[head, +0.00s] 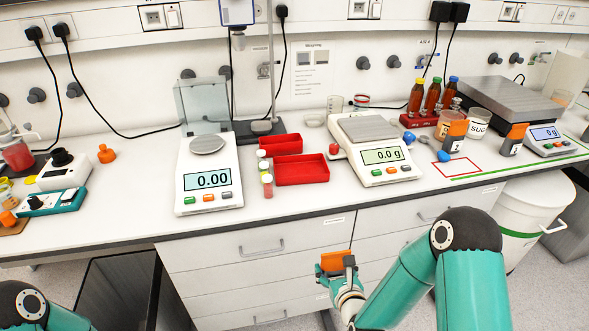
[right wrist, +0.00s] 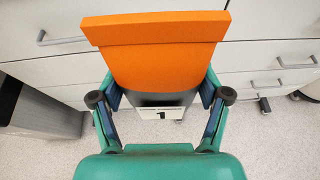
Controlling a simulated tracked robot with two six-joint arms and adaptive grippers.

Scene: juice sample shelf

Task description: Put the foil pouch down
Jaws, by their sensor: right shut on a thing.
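The foil pouch (right wrist: 160,52) has an orange top, a dark lower body and a white label reading 1. It is held between the two fingers of my right gripper (right wrist: 160,100), its orange top standing out beyond the fingertips. In the head view the pouch (head: 333,261) and my right gripper (head: 336,270) are in front of the bench drawers, below the benchtop edge and clear of any surface. My left gripper is out of the picture; only part of that arm shows at bottom left.
Two similar orange-topped pouches stand on the right of the bench, one (head: 455,136) behind a red outlined rectangle (head: 470,171), the other (head: 514,139) by a large scale (head: 548,140). A white balance (head: 387,165) and red trays (head: 302,170) fill the middle. Bare benchtop (head: 300,210) lies along the front.

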